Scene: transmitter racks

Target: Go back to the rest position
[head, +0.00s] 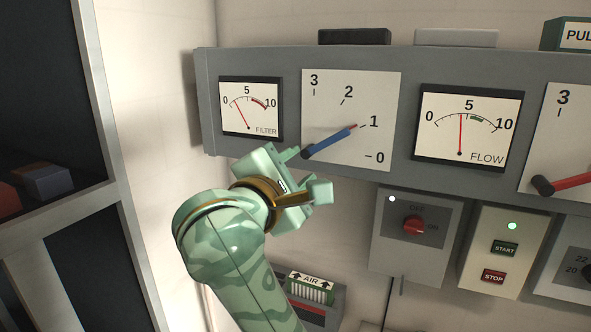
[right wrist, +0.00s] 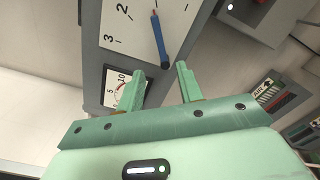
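My right gripper (head: 306,172) is in front of the grey panel, just below the blue lever (head: 332,142). In the right wrist view its fingers (right wrist: 158,84) stand apart with nothing between them. The blue lever (right wrist: 158,38) lies beyond the fingertips there, its black pivot near the gap. The lever's red tip points at about 1 on its white 0-to-3 scale plate (head: 345,100). I cannot tell whether a finger touches the panel. My left gripper is not in view.
A grey panel (head: 405,120) carries a FILTER gauge (head: 251,108), a FLOW gauge (head: 466,127) and a red lever (head: 570,183). Below are a red-knob box (head: 413,225), a START/STOP box (head: 503,248) and an AIR unit (head: 310,289). A dark rack (head: 55,90) stands at left.

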